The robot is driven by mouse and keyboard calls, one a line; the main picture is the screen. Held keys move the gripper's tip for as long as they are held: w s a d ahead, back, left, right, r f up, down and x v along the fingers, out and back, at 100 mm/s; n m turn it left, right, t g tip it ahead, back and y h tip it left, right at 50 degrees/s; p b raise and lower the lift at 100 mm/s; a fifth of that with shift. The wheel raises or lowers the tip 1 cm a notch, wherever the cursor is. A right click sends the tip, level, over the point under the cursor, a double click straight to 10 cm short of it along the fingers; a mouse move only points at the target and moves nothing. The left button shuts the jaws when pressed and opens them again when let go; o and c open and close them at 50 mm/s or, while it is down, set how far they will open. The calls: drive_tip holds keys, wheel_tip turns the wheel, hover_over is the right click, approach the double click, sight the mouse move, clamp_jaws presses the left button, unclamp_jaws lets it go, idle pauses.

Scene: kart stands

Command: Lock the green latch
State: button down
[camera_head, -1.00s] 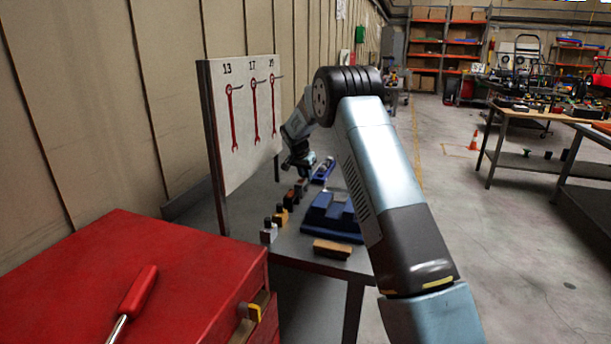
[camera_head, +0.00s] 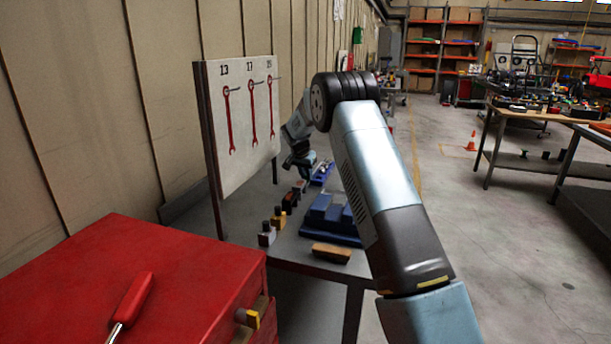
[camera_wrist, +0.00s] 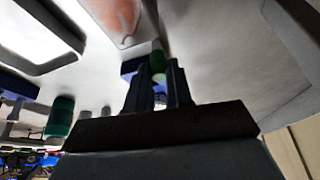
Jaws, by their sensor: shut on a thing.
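A green handle (camera_wrist: 158,57) shows in the wrist view, upright between my fingertips, with a small blue block (camera_wrist: 130,68) beside it. I take it for the green latch's handle. My gripper (camera_wrist: 160,82) is shut on it. In the head view my gripper (camera_head: 299,164) is low over the far part of the grey bench (camera_head: 300,246), and the latch itself cannot be made out there. Whether the latch is locked cannot be told. A second, darker green cylinder (camera_wrist: 60,118) stands apart at the left of the wrist view.
On the bench are a blue fixture (camera_head: 328,218), small blocks with dark knobs (camera_head: 279,218) and a brown-topped brush or block (camera_head: 331,252). A white wrench board (camera_head: 240,125) stands close to my gripper's left. A red cabinet (camera_head: 190,270) with a screwdriver (camera_head: 133,298) is in front.

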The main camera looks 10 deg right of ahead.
drive_tip(key=c, duration=1)
unclamp_jaws()
drive_tip(key=shift+w, duration=0.15)
drive_tip(key=v, duration=1.3)
drive_tip(key=shift+a+r, duration=0.1)
drive_tip(key=shift+r, duration=0.15)
